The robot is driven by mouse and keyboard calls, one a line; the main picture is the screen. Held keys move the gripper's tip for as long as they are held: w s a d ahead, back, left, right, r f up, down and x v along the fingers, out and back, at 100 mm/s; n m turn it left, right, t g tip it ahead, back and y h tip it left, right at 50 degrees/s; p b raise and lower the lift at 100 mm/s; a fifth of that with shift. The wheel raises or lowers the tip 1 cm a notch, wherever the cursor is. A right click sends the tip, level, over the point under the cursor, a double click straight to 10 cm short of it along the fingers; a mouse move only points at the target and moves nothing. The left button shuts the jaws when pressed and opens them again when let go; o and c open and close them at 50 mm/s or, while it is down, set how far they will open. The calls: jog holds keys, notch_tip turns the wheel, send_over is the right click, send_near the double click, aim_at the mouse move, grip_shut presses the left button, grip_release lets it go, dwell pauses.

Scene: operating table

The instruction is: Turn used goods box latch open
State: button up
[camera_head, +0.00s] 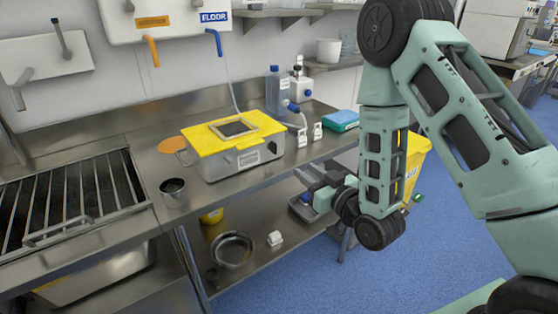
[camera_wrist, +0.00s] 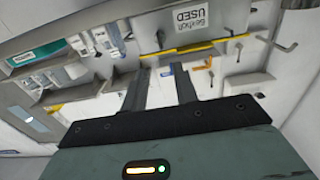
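The used goods box (camera_head: 240,163) is a grey metal box with a yellow lid (camera_head: 205,140) on the steel counter in the head view. A dark framed window is set in the lid. In the wrist view its front shows at the top, with an upside-down "USED" label (camera_wrist: 190,18) and the lid's yellow edge (camera_wrist: 195,47). A small dark fitting (camera_wrist: 160,38), perhaps the latch, shows at that edge; its state is too small to tell. My gripper (camera_head: 300,176) is in front of the counter edge, right of and below the box. Its fingers (camera_wrist: 160,82) are apart and empty.
A metal cup (camera_head: 173,193) stands left of the box. Bottles (camera_head: 272,90), white containers (camera_head: 302,136) and a teal pack (camera_head: 341,121) stand to the right. A lower shelf holds a metal bowl (camera_head: 232,250). A yellow bin (camera_head: 415,165) stands behind my arm.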

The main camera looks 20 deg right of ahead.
aim_at(276, 149)
jog(key=b+x, duration=0.1)
jog(key=x, duration=1.2)
jog(key=shift+b, duration=0.3)
grip_shut()
